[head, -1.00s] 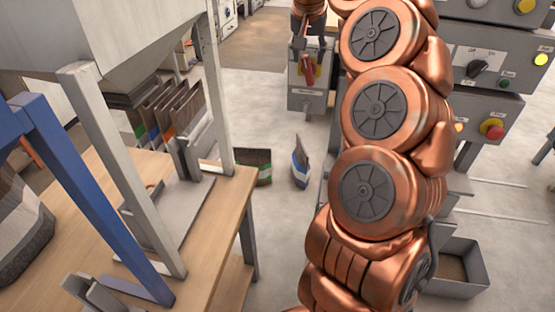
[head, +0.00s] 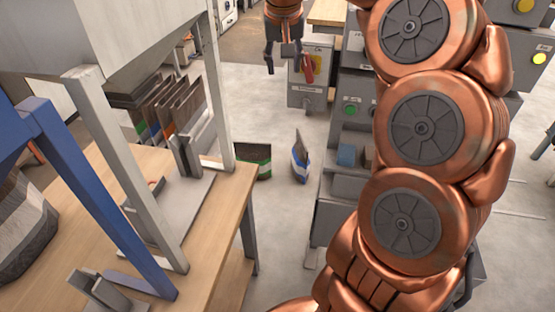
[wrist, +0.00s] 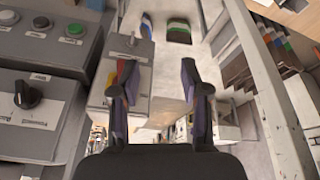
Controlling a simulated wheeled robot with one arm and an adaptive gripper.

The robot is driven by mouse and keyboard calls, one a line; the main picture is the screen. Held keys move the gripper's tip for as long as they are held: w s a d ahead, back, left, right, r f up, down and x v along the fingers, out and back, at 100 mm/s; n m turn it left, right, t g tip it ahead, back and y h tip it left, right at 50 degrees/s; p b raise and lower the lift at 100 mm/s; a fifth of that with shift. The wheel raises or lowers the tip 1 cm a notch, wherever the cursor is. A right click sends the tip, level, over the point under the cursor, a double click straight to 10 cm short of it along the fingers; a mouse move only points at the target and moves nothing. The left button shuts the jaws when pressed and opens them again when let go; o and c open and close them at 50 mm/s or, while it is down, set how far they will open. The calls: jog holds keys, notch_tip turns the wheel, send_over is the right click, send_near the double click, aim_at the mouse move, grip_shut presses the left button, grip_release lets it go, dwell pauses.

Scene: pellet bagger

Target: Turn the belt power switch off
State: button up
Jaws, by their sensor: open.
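A grey box (head: 304,97) stands past the bench with a red handle (head: 309,68) on a yellow plate. The red handle (wrist: 124,72) also shows in the wrist view, partly behind a finger, with a small lever (wrist: 132,40) on the same box. A black rotary knob (wrist: 28,95) sits on a grey panel at the left of the wrist view. I cannot read which control is the belt power switch. My gripper (head: 284,66) is open and empty, left of the red handle in the head view; its spread fingers (wrist: 158,88) show in the wrist view.
A wooden bench (head: 225,205) with a steel frame and upright bags fills the left. Two bags (head: 300,160) (head: 257,160) stand on the floor. A grey machine with a green button (head: 350,110) is partly behind my arm.

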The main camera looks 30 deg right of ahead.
jog(key=s+a+f+n+g, duration=0.1)
jog(key=s+a+f, duration=0.2)
jog(key=s, duration=0.3)
jog(key=s+a+f+n+g+p, duration=0.1)
jog(key=s+a+f+n, duration=0.1)
jog(key=s, duration=0.4)
jog(key=s+a+f+n+y, duration=0.1)
jog(key=s+a+f, duration=0.4)
jog(key=s+a, duration=0.1)
jog(key=shift+a+n+g+p, duration=0.15)
jog(key=shift+n+g+p, duration=0.15)
jog(key=shift+g+p, duration=0.1)
